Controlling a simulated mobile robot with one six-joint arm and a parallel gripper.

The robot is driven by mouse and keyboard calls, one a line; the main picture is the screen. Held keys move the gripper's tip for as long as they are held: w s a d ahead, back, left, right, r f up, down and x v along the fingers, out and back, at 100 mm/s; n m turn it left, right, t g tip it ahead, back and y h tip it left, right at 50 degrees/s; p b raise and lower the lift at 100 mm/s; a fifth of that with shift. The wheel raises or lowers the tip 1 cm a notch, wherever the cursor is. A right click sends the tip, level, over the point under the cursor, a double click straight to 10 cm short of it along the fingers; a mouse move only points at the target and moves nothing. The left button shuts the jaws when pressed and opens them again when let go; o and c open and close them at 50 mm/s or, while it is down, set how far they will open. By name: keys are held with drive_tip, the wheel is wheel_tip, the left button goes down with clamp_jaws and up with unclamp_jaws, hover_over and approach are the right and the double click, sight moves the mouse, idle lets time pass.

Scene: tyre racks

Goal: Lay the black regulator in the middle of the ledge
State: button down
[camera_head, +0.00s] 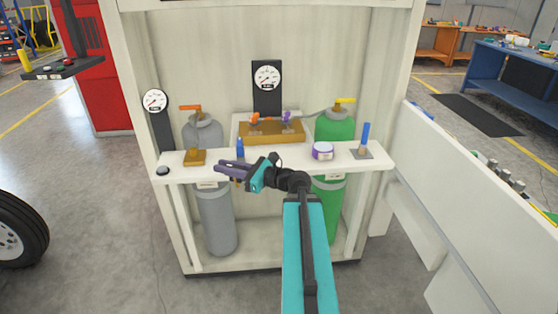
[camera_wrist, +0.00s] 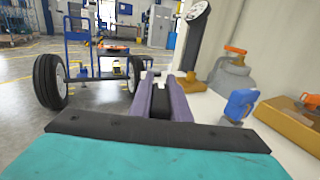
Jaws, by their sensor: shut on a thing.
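My gripper (camera_head: 221,170) has purple fingers and points left, at the front edge of the white ledge (camera_head: 290,164), left of its middle. In the wrist view its fingers (camera_wrist: 166,82) are closed on a dark piece, the black regulator (camera_wrist: 159,104), of which only a narrow part shows between them. In the head view the fingers mostly hide it. I cannot tell how high it is above the ledge.
A small dark knob (camera_head: 163,171) sits at the left end. A brown tray (camera_head: 272,132) and gas cylinders stand behind.

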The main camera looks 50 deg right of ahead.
drive_tip(key=s+d+r+m+h, duration=0.2)
drive_tip(key=s+d, duration=0.3)
drive_tip(key=d, duration=0.3)
drive_tip(key=s+d+r+m+t+h+b, duration=0.1)
drive_tip(key=s+d+r+h, duration=0.1)
drive_tip(key=s+d, duration=0.3)
drive_tip(key=d+h, duration=0.1)
drive_tip(key=d, duration=0.2)
drive_tip(key=shift+d+r+m+t+h, duration=0.15)
drive_tip(key=shift+m+t+h, duration=0.15)
drive_tip(key=shift+m+h, duration=0.1)
drive_tip(key=shift+w, duration=0.1)
drive_tip(key=w+d+p, duration=0.2)
drive_tip(key=w+d, duration=0.2)
drive_tip(key=w, duration=0.2)
drive_tip(key=w+d+f+p, duration=0.1)
drive_tip(key=w+d+p, duration=0.1)
drive_tip(key=w+d, duration=0.2)
drive_tip(key=w, duration=0.3)
drive_tip(key=shift+w+d+f, duration=0.15)
drive_tip(key=shift+d+f, duration=0.15)
drive_tip(key=shift+f, duration=0.15)
drive_tip(key=shift+f+p, duration=0.9)
drive_tip(key=shift+f, duration=0.7)
drive_tip(key=shift+f, duration=0.15)
drive_tip(key=c, duration=1.7)
unclamp_jaws()
